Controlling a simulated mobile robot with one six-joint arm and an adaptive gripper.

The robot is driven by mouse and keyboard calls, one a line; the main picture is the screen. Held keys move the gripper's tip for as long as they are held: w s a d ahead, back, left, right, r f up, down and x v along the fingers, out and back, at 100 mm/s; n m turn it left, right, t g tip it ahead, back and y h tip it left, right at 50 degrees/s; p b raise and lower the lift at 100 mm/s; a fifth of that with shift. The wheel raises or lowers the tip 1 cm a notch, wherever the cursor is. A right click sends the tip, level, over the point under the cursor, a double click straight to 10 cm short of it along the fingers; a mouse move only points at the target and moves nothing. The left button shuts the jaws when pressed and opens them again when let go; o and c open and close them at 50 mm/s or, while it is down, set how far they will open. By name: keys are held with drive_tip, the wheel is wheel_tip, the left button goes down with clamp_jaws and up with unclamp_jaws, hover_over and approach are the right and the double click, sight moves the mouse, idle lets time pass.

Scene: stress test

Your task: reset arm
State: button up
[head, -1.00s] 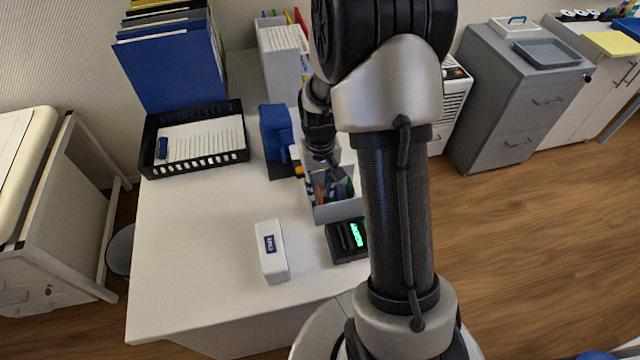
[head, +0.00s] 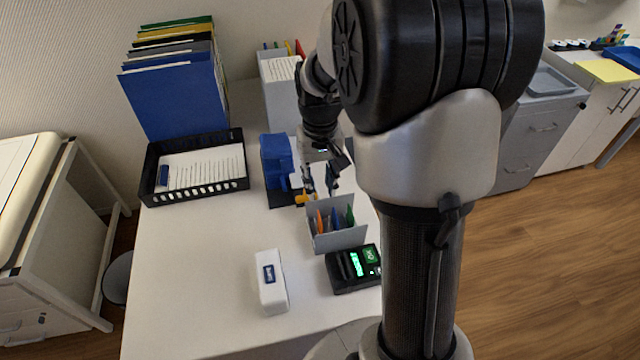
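My gripper (head: 322,172) is at the end of my arm, over the back middle of the white desk (head: 200,275). It is small in the head view and partly merges with what is behind it. It hangs beside the blue device (head: 277,158) and behind the grey pen organizer (head: 345,238). I cannot make out whether its fingers are open or hold anything. My arm's large links cover the right part of the desk.
A black tray (head: 205,193) holds papers, with blue folders (head: 178,100) behind it. A white box (head: 270,283) and a black device with a green display (head: 350,285) stand at the front. The desk's front left is clear. Grey drawers (head: 520,150) stand at the right.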

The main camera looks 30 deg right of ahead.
drive_tip(key=s+a+r+n+t, duration=0.1)
drive_tip(key=s+a+r+t, duration=0.1)
drive_tip(key=s+a+r, duration=0.4)
drive_tip(key=s+a+r+n+t, duration=0.2)
drive_tip(key=s+a+r, duration=0.4)
drive_tip(key=s, duration=0.7)
drive_tip(key=shift+s+a+r+t, duration=0.15)
drive_tip(key=shift+s+a+t, duration=0.05)
drive_tip(key=shift+s+t, duration=0.1)
idle(0.4)
